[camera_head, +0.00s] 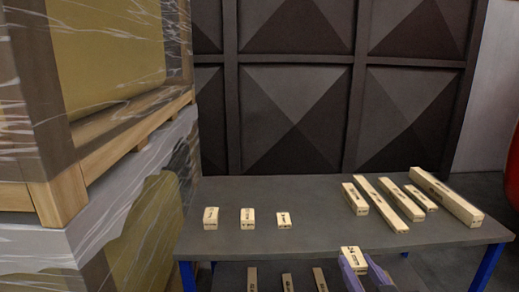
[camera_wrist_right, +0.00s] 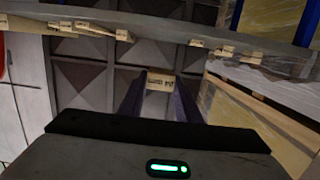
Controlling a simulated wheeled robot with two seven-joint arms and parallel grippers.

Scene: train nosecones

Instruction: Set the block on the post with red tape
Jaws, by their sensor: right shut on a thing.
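My right gripper (camera_head: 367,270) is at the front edge of the table, its two purple-grey fingers shut on a small light wooden block (camera_head: 353,257). The held block has dark markings and also shows between the fingertips of the right gripper (camera_wrist_right: 160,95) in the right wrist view, as a pale block (camera_wrist_right: 160,82). No post with red tape can be made out in either view. My left gripper is not in view.
A grey table (camera_head: 300,210) with blue legs carries three small blocks (camera_head: 247,218) at left and several longer wooden bars (camera_head: 380,203) at right. More bars (camera_head: 287,281) lie on a lower shelf. A wrapped wooden crate (camera_head: 110,140) stands left. A red object (camera_head: 514,165) shows at the right edge.

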